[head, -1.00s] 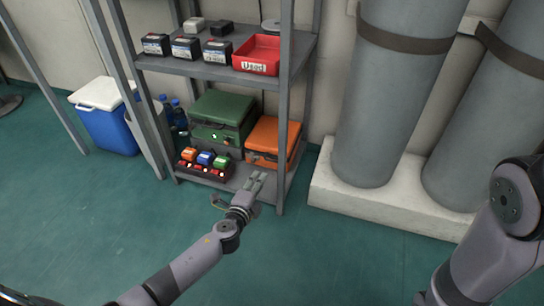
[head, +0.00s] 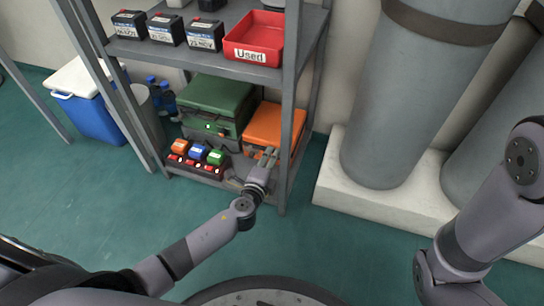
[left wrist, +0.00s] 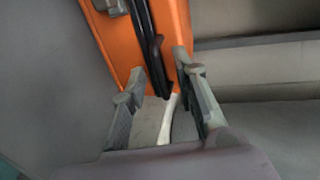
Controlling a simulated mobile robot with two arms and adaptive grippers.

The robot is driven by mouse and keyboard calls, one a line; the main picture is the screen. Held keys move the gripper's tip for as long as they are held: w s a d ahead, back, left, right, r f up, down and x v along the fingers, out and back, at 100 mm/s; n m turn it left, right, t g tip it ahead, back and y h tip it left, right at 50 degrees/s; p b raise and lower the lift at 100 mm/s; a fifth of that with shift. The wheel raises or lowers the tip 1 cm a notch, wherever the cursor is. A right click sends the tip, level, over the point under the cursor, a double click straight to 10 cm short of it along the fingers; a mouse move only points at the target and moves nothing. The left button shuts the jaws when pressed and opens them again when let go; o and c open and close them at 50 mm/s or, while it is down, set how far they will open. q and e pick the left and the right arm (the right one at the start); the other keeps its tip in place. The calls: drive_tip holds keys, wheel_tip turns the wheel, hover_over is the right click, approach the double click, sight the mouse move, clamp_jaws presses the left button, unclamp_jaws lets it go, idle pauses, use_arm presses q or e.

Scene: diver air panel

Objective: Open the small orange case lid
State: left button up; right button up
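The small orange case (head: 275,124) sits at the right end of the lower shelf, its lid looking shut. My left gripper (head: 267,154) is at the front of the case, overlapping its lower front in the head view. In the left wrist view, the orange case (left wrist: 176,22) with its dark handle or edge strip (left wrist: 150,45) lies just beyond the fingers. The left gripper's two fingers (left wrist: 160,78) are apart with no object clearly gripped; I cannot tell whether they touch the case. My right arm shows at the right, but its gripper is out of the picture.
A green case (head: 215,101) stands left of the orange one. A rack of small coloured blocks (head: 197,160) is in front of it. A shelf post (head: 289,110) rises close to the orange case. The red bin (head: 255,38) is on the shelf above. Grey cylinders (head: 405,95) stand right.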

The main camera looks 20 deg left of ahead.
use_arm(q)
clamp_jaws()
idle(0.8)
